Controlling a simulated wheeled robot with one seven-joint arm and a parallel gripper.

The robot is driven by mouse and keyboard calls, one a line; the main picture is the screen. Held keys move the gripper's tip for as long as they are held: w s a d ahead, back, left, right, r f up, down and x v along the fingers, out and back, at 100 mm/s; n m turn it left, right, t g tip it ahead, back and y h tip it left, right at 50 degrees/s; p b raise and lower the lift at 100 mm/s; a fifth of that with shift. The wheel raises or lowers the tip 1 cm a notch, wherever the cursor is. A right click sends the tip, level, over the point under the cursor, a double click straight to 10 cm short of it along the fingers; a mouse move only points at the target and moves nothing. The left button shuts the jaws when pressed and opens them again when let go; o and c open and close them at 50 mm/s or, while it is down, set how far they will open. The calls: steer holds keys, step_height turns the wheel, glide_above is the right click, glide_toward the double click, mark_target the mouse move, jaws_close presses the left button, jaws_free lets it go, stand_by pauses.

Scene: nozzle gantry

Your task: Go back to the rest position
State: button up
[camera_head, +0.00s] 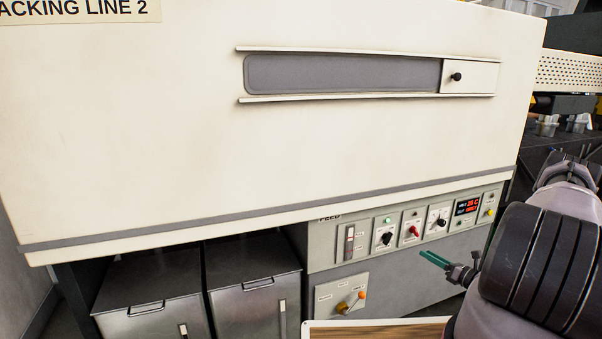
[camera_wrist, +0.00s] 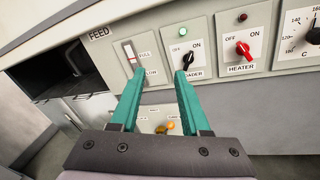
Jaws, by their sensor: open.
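My gripper (camera_head: 441,262) is at the lower right in the head view, with green fingers pointing left in front of the control panel (camera_head: 330,257). In the wrist view my gripper (camera_wrist: 158,84) shows two teal fingers spread apart with nothing between them. Beyond the fingertips are the black loader knob (camera_wrist: 188,60) and the feed level gauge (camera_wrist: 130,54). The fingers appear apart from the panel, though the exact gap is hard to tell. The red heater knob (camera_wrist: 244,49) is to the right of the fingers.
A large cream cabinet (camera_head: 150,120) with a sliding window (camera_head: 340,75) overhangs the panel. Two metal bins (camera_head: 250,290) stand below it at left. An orange-tipped lever (camera_head: 350,302) sits on a lower plate. A green lamp (camera_wrist: 180,28) is lit above the loader knob.

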steer(key=w+a+r+n+g+y, duration=0.1)
steer(key=a+r+n+g+y, duration=0.15)
steer(key=a+r+n, duration=0.4)
steer(key=w+a+r+n+g+y, duration=0.1)
steer(key=r+n+g+y, duration=0.2)
steer(key=r, duration=0.7)
steer(key=s+a+r+n+g+h, duration=0.2)
steer(key=s+a+r+n+g, duration=0.15)
steer(key=r, duration=0.45)
steer(key=s+a+r+n+g+h, duration=0.25)
steer(key=a+r+n, duration=0.2)
steer(key=r, duration=0.45)
steer(key=s+a+r+n+t+h, duration=0.2)
steer(key=s+r+n+h, duration=0.2)
steer(key=s+r, duration=0.6)
steer(key=s+a+r+n+t+h, duration=0.1)
steer(key=s+a+r+n+h, duration=0.2)
steer(key=s+r+n, duration=0.5)
steer(key=s+r+h, duration=0.1)
steer(key=s+r, duration=0.1)
steer(key=s, duration=0.5)
steer(key=shift+t+h, duration=0.3)
steer(key=shift+t, duration=0.05)
